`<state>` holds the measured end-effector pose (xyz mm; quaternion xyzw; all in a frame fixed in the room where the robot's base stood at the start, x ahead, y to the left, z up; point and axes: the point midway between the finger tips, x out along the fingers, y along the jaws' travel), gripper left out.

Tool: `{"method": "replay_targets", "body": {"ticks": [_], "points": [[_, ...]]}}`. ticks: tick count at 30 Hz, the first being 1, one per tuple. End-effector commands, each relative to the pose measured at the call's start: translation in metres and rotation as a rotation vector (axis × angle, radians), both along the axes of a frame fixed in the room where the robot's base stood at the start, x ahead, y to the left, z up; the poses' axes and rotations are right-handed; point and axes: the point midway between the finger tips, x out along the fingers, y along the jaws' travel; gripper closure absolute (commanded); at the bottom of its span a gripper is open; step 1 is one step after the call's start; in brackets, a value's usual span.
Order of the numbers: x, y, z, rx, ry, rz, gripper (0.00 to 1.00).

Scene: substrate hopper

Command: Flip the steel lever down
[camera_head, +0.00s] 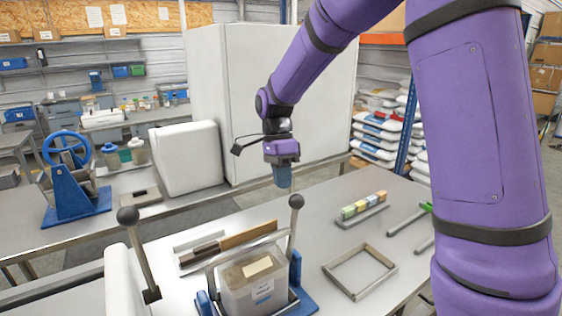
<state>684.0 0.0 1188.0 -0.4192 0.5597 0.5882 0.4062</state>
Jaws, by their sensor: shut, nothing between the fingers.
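Two grey metal levers with dark ball knobs stand near the front edge of the picture. The left lever (139,254) leans slightly and rises from a dark bracket beside a white housing. The right lever (293,232) stands nearly upright by a blue frame (296,271) that holds a clear bin (252,291). I cannot tell which one is the steel lever. My gripper (282,184) points down with its fingers shut and empty. In the picture it appears just above and left of the right knob. I cannot tell the depth between them, and I see no clear contact.
A metal bar and brown strip (228,243) lie behind the bin. A rectangular metal frame (360,271) and a rack of coloured blocks (363,207) lie on the table to the right. A blue hand-wheel machine (72,178) stands at the left. A large white cabinet (235,95) stands behind.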

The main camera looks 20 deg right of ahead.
Motion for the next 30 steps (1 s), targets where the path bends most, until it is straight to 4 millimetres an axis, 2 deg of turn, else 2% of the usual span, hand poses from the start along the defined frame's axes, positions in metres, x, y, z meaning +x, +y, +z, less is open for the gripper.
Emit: {"method": "replay_targets", "body": {"ticks": [4,9,13,30], "points": [[-0.010,0.000,-0.025,0.000,0.003,0.000,1.00],[-0.034,0.000,-0.025,0.000,-0.001,0.001,1.00],[-0.043,0.000,-0.027,0.000,-0.001,0.001,1.00],[-0.047,0.000,-0.027,0.002,-0.013,0.000,1.00]]}}
